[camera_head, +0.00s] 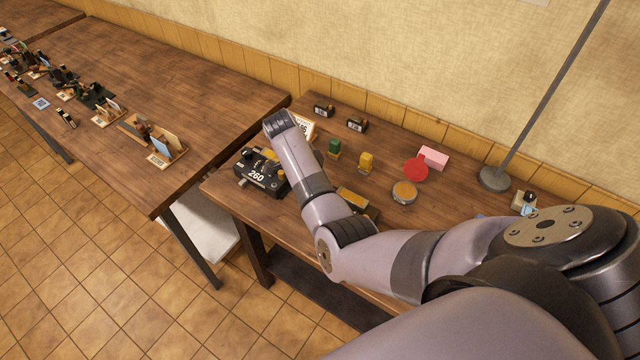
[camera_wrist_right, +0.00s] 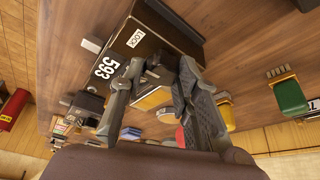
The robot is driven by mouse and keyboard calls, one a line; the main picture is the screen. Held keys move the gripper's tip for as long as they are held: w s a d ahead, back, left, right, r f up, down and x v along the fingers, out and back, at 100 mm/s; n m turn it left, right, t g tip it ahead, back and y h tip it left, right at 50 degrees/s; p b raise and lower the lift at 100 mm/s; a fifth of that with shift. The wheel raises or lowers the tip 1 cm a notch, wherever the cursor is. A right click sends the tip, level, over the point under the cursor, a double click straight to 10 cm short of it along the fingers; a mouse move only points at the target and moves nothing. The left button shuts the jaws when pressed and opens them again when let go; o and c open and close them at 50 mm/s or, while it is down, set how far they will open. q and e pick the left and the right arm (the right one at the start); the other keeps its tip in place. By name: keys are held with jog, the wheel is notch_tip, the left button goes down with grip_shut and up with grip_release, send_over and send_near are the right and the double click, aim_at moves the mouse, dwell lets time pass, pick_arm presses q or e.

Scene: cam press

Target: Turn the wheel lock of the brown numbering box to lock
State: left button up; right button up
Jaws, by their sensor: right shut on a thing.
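In the right wrist view a dark brown box (camera_wrist_right: 128,50) carries the white number 593 and a LOCK label (camera_wrist_right: 134,38). My right gripper (camera_wrist_right: 160,72) is over the box's near edge, its two dark fingers on either side of the wheel lock, shut on it. My left gripper is not in view.
A lamp base (camera_head: 494,179) is farther right. The second table (camera_head: 180,90) has bare room.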

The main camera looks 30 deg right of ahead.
jog(key=shift+d+m, duration=0.1)
jog(key=shift+m, duration=0.5)
jog(key=o, duration=1.1)
jog(key=shift+o, duration=0.2)
jog(key=v, duration=1.2)
jog(key=shift+w, duration=0.15)
jog(key=shift+d, duration=0.15)
